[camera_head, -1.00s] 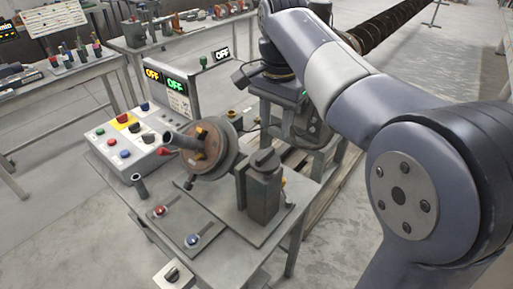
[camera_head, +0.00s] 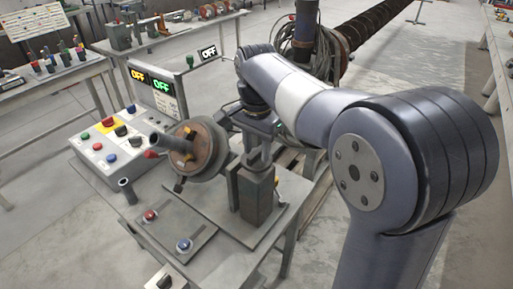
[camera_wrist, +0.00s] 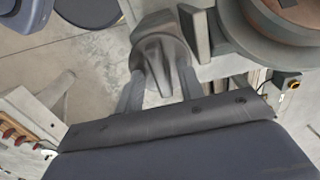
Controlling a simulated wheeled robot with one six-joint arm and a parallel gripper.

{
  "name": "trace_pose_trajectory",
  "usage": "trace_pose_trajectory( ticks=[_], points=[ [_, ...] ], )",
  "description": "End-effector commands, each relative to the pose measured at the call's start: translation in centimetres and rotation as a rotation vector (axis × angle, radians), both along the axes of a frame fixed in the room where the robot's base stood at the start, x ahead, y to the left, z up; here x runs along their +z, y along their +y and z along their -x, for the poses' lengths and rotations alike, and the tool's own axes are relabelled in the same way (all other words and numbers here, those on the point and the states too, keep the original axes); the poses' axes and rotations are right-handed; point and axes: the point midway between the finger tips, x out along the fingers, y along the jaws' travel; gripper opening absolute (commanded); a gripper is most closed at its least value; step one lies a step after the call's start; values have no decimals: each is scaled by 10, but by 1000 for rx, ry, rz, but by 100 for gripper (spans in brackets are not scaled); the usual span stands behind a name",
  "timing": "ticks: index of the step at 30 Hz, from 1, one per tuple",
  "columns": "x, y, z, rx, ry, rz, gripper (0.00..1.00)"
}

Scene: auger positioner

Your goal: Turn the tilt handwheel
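A round wheel with a brown face, dark rim and a grey handle sticking out (camera_head: 204,150) stands on the bench, which I take for the handwheel; no tilt label is readable. Its rim and brown face fill the upper right of the wrist view (camera_wrist: 262,32). Right of it stands a rusty block (camera_head: 256,195) with a grey winged knob on top, seen close in the wrist view (camera_wrist: 160,52). My gripper (camera_wrist: 157,85) has its fingers apart, one to each side of the knob in the picture. I cannot tell whether they touch it.
A control box with coloured buttons (camera_head: 95,145) and a display reading OFF (camera_head: 161,85) stand behind the wheel. Red and blue knobs sit on the front plate (camera_head: 165,228). A long dark auger (camera_head: 372,22) lies behind my arm. Open floor lies to the right.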

Motion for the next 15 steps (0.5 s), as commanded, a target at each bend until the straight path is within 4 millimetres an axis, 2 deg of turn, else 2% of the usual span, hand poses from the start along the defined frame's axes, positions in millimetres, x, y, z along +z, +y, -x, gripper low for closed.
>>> trace_pose_trajectory(
  ticks=[9, 15],
  points=[
    [-3, 0, 0, 0, 0, 0, 36],
    [-3, 0, 0, 0, 0, 0, 19]
  ],
)
